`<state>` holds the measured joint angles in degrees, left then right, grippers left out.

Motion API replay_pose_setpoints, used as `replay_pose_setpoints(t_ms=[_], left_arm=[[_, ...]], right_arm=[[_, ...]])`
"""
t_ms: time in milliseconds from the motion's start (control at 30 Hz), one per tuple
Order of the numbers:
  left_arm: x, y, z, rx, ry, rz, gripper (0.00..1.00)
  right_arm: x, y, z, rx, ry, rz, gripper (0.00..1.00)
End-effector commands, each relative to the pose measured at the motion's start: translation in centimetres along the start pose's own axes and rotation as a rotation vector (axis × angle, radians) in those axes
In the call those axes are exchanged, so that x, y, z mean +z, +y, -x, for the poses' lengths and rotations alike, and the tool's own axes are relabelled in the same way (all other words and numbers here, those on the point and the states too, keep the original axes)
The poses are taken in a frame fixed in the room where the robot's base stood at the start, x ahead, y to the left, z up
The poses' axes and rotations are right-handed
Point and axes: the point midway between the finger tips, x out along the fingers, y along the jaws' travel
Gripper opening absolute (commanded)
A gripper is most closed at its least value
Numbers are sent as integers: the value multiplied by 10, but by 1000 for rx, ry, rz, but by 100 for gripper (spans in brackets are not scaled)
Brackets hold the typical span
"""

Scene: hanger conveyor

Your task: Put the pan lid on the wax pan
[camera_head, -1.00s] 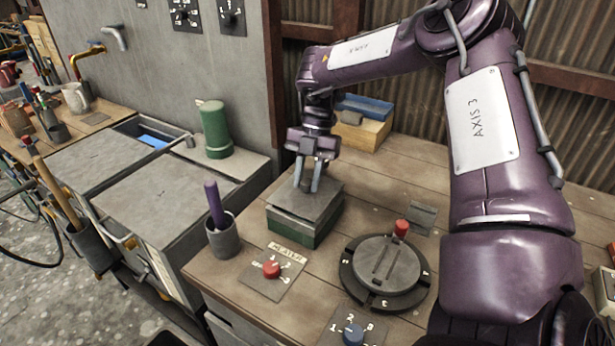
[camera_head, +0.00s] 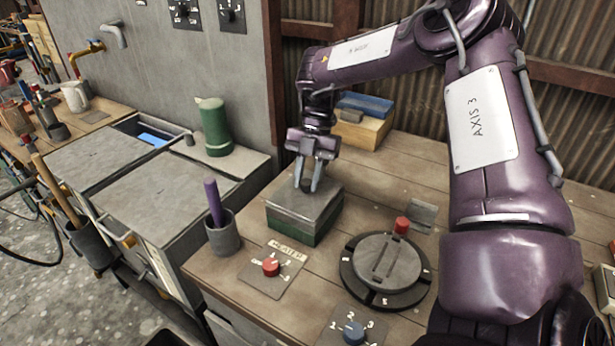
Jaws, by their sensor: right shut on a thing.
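The pan lid, a grey rectangular plate (camera_head: 318,205), lies level over the green box-shaped wax pan (camera_head: 299,232) on the wooden bench. It lines up with the pan's edges, and no gap shows between them. My right gripper (camera_head: 308,186) points down from above and is shut at the top of the lid. Its fingers hide the part of the lid that they hold. The inside of the pan is covered. My left gripper is not in view.
A round grey dial (camera_head: 405,262) with a red peg stands on the bench right of the pan. A heater plate with a red knob (camera_head: 270,267) and a cup (camera_head: 223,237) with a purple-handled tool are in front. A blue and tan box pile (camera_head: 362,130) stands behind.

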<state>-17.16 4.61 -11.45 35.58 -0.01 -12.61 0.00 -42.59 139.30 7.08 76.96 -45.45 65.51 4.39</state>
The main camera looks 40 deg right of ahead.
Motion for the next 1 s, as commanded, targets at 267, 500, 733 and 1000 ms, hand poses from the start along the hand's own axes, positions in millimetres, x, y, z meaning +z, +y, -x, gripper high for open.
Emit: replay_pose_setpoints(t_ms=[267,500,733,1000], left_arm=[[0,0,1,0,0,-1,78],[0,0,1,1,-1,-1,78],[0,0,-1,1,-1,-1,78],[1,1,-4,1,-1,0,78]], right_arm=[[0,0,0,-10,1,-4,6],[0,0,0,-9,2,-4,6],[1,0,-3,-9,2,-4,6],[3,0,-6,-9,2,-4,6]])
